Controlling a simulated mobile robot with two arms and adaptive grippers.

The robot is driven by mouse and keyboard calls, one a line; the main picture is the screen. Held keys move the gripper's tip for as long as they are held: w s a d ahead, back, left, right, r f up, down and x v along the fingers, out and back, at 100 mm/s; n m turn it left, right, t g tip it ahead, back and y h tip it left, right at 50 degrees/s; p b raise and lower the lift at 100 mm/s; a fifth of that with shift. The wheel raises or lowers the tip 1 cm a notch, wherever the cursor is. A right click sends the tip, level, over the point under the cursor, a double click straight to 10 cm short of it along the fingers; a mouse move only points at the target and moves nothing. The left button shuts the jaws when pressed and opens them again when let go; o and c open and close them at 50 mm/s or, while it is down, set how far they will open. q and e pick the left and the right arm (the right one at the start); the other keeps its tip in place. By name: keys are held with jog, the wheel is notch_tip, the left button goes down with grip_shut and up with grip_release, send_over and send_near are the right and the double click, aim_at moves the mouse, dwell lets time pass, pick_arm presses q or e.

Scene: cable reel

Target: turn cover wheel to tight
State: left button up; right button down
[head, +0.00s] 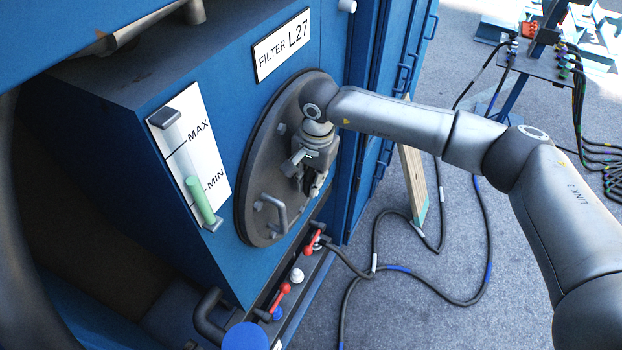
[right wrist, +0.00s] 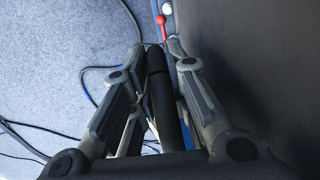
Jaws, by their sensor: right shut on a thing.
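The cover wheel (head: 262,180) is a dark round disc on the slanted blue face below the "FILTER L27" plate. A bent grab handle (head: 275,208) stands out near its lower edge. My right gripper (head: 314,188) is at the right side of the disc, in front of its face. In the right wrist view its fingers (right wrist: 160,95) are shut on a dark bar (right wrist: 163,100), seemingly another handle of the cover wheel. The grip spot is mostly hidden by the gripper in the head view. My left gripper is not in view.
A gauge (head: 188,155) marked MAX and MIN with a green tube sits left of the cover. Red levers (head: 312,243) and a white knob (head: 297,275) lie below it. Black cables (head: 375,255) and a wooden board (head: 412,180) are on the right. The grey floor has some free room.

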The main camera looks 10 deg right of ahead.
jog(key=shift+a+r, duration=0.15)
jog(key=shift+r, duration=0.05)
jog(key=c, duration=1.5)
grip_release()
notch_tip(320, 180, up, 12)
jog(key=shift+s+d, duration=0.35)
jog(key=shift+d, duration=0.1)
